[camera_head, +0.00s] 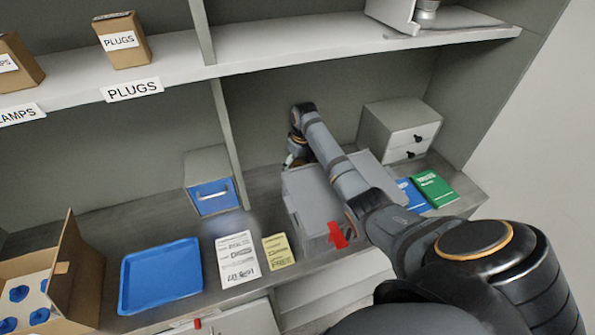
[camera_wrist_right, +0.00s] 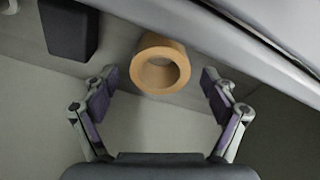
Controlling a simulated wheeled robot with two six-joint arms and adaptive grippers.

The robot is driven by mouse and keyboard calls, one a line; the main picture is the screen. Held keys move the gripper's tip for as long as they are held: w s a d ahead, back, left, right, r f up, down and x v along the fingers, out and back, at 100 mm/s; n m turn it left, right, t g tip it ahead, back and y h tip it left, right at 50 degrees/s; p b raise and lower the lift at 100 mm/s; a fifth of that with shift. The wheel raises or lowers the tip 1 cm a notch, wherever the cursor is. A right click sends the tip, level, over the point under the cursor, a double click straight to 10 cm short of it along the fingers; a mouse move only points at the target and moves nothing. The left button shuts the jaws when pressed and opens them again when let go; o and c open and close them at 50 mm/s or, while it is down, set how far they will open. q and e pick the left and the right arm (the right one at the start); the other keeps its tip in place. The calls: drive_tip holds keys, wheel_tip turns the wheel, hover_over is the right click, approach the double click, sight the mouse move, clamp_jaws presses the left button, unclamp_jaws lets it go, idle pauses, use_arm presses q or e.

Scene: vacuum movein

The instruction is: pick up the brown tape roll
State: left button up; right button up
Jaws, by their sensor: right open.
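The brown tape roll (camera_wrist_right: 160,65) shows in the right wrist view, at the top middle, with its round hole facing the camera. My right gripper (camera_wrist_right: 155,88) is open, with one finger on each side of the roll's lower part. The fingers look apart from the roll, and nothing is held. In the head view my right arm reaches over a grey box to the back of the counter. Its gripper (camera_head: 294,160) is partly hidden behind the box there, and the roll cannot be seen. My left gripper is not in view.
The grey box (camera_head: 305,200) with a red tag stands under my right forearm. A dark block (camera_wrist_right: 68,30) lies left of the roll. A small drawer unit (camera_head: 390,135) and two books (camera_head: 434,189) are at right. A blue tray (camera_head: 160,275) lies at left.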

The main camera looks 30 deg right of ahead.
drive_tip(key=shift+w+f, duration=0.15)
drive_tip(key=shift+f, duration=0.35)
drive_tip(key=c, duration=1.3)
wheel_tip(320, 180, up, 10)
drive_tip(key=b, duration=0.2)
